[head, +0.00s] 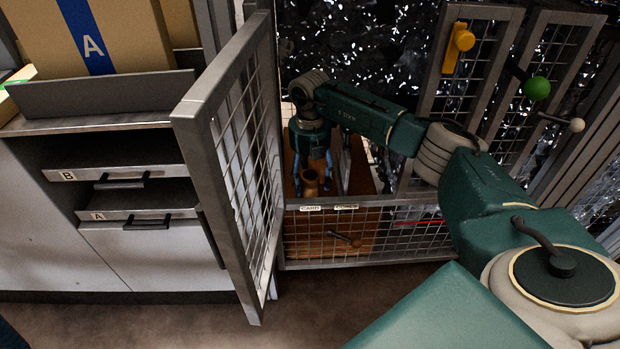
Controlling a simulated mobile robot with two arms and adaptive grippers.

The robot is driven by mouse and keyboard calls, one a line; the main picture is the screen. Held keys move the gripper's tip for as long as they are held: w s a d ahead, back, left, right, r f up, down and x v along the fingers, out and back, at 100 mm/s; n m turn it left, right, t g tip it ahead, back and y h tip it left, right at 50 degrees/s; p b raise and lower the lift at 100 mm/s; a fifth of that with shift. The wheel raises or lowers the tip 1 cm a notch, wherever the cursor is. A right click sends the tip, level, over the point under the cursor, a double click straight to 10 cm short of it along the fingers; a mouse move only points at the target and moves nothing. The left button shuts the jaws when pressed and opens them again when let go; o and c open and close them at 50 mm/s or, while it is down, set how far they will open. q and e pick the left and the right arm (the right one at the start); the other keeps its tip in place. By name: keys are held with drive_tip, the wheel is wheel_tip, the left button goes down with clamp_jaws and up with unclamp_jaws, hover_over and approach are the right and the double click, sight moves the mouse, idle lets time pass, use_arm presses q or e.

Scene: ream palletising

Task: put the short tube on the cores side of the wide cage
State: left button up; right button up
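The wide cage (365,262) stands in the middle with a mesh front. Its rim carries a CARD label on the left and a CORES label on the right, with a divider between the two sides. A short brown tube (311,184) stands upright on the left, CARD side. My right gripper (311,176) points down into that side from above. Its blue fingers are spread to either side of the tube, with gaps visible between them and it. The tube's lower end is partly hidden by the cage front. My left gripper is out of view.
An open mesh door (240,165) stands left of the cage. Further left is a cabinet with drawers (135,190) and a cardboard box (95,35) on top. Tall mesh doors (470,70) with yellow and green handles stand at the right, near my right arm.

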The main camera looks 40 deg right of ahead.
wheel_tip(320, 180, up, 12)
idle(0.7)
drive_tip(key=shift+s, duration=0.1)
idle(0.5)
